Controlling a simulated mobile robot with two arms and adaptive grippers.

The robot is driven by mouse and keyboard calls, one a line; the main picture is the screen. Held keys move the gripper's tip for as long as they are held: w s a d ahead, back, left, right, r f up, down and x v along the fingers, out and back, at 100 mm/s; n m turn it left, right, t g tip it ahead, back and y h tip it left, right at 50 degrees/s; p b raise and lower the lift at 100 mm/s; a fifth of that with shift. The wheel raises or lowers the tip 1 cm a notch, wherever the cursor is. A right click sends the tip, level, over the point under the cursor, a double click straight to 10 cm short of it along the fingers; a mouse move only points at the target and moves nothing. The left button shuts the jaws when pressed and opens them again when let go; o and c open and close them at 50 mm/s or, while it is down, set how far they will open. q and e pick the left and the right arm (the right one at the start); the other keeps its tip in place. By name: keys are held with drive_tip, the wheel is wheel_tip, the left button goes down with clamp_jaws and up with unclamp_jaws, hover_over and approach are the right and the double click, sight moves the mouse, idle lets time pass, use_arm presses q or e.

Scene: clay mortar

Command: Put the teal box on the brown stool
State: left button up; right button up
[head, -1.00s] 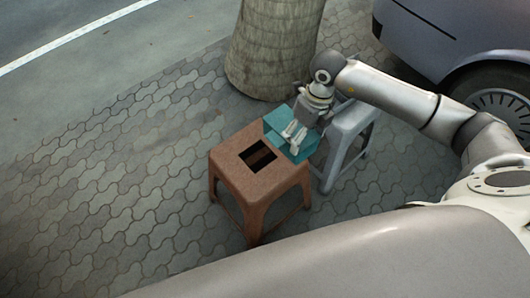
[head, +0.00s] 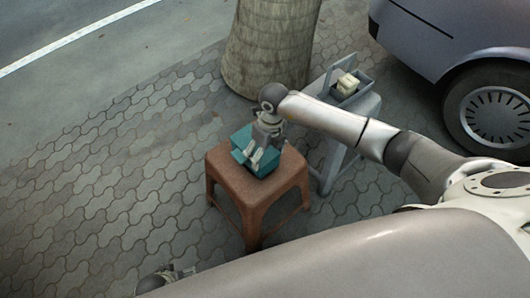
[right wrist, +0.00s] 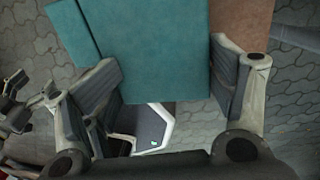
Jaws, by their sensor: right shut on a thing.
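The teal box (head: 243,139) is in my right gripper (head: 262,158), over the brown stool (head: 270,200). It covers the middle and back of the seat, including the seat's dark slot. I cannot tell whether it touches the seat or hangs just above it. In the right wrist view the teal box (right wrist: 155,45) lies between the two fingers of the right gripper (right wrist: 168,85). A strip of the brown stool (right wrist: 245,22) shows beside it. My left gripper (head: 180,274) shows only partly at the lower edge of the head view, far from the box.
A grey stool (head: 365,105) stands just right of and behind the brown one, with an open grey box (head: 349,88) holding pale items on top. A tree trunk (head: 268,50) is behind, a parked car (head: 450,50) at upper right. Paving (head: 110,190) on the left is clear.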

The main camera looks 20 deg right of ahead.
use_arm(q)
drive_tip(key=shift+r, duration=0.15)
use_arm(e)
drive_tip(key=o, duration=1.9)
drive_tip(key=shift+o, duration=0.2)
drive_tip(key=shift+r, duration=0.1)
use_arm(q)
drive_tip(key=s+f+p, duration=0.1)
drive_tip(key=s+f, duration=0.2)
drive_tip(key=f, duration=0.2)
drive_tip(key=shift+s+a+p, duration=0.15)
drive_tip(key=shift+a+p, duration=0.1)
drive_tip(key=shift+p, duration=0.1)
use_arm(e)
wheel_tip(320, 180, up, 12)
drive_tip(key=d, duration=0.1)
drive_tip(key=shift+w+d, duration=0.2)
drive_tip(key=shift+w, duration=0.05)
